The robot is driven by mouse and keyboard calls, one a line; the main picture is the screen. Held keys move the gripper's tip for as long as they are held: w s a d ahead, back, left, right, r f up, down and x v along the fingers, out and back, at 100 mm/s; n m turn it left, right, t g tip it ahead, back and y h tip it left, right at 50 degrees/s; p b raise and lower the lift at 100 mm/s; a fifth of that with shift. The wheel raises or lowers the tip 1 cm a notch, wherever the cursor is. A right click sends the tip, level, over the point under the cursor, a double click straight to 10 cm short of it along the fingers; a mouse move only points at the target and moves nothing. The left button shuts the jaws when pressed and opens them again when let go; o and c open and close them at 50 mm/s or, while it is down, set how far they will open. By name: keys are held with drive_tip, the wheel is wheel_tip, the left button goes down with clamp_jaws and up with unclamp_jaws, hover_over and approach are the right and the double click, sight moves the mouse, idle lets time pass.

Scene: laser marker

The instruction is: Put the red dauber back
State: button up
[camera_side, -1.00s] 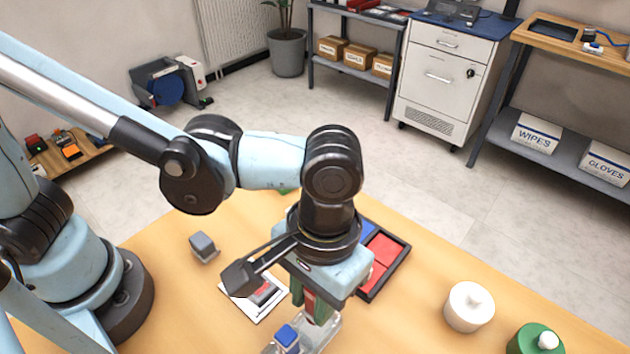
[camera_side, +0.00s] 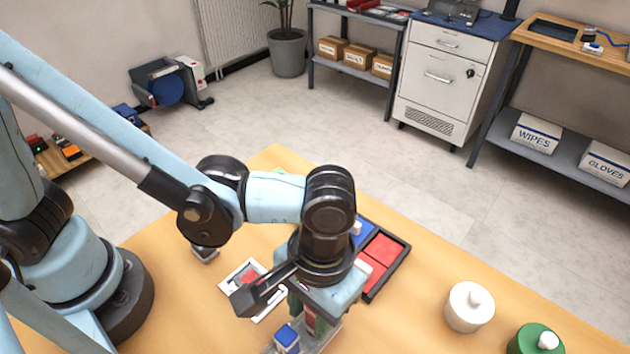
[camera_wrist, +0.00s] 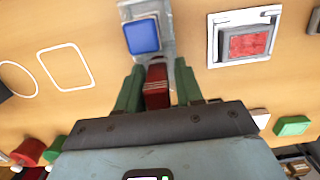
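The red dauber (camera_wrist: 157,84) stands between the two green fingers of my gripper (camera_wrist: 158,78) in the wrist view. My gripper (camera_side: 311,318) is shut on it, low over the clear holder (camera_side: 270,349). The holder also shows in the wrist view (camera_wrist: 150,10). The blue-topped dauber (camera_wrist: 142,37) sits in the holder beside the red one, and it also shows in the side view (camera_side: 287,337). The red dauber's lower end is hidden, so I cannot tell whether it touches the holder.
A white-framed plate (camera_wrist: 214,50) with a grey and red piece lies beside the holder. A black tray with red and blue pads (camera_side: 385,249) lies behind my gripper. White (camera_side: 469,306) and green (camera_side: 535,340) jars stand at right. White outlines (camera_wrist: 66,68) mark bare table.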

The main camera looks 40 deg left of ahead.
drive_tip(key=shift+d, duration=0.25)
drive_tip(key=r, duration=0.4)
drive_tip(key=w+r, duration=0.1)
drive_tip(key=r, duration=0.7)
drive_tip(key=shift+w+a, duration=0.15)
drive_tip(key=shift+w, duration=0.1)
drive_tip(key=w+a+f+t, duration=0.1)
drive_tip(key=w+a+t, duration=0.3)
drive_tip(key=a, duration=0.9)
drive_tip(key=w+a+t, duration=0.4)
drive_tip(key=a, duration=1)
drive_tip(key=shift+w+f+t, duration=0.15)
drive_tip(key=shift+f+t, duration=0.15)
drive_tip(key=shift+f, duration=0.1)
